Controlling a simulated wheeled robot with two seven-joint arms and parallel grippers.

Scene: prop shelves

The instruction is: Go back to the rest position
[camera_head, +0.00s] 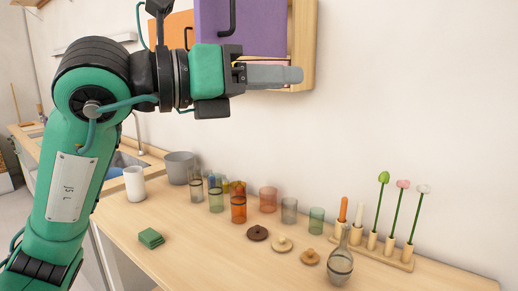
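My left arm comes in from the left and rises over the counter. Its gripper (285,75) points right, in front of the lower edge of the wall cabinet (303,45). The grey fingers show side-on and overlap, so I cannot tell whether they are open or shut. No held object is visible at the fingertips. My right gripper is out of view.
Below, the wooden counter (200,245) holds a glass flask (340,265), an orange-brown jar (238,207), a dark round lid (257,233), a green folded cloth (151,238), a white cup (134,183) and a rack (380,253) with flowers. The wall at right is bare.

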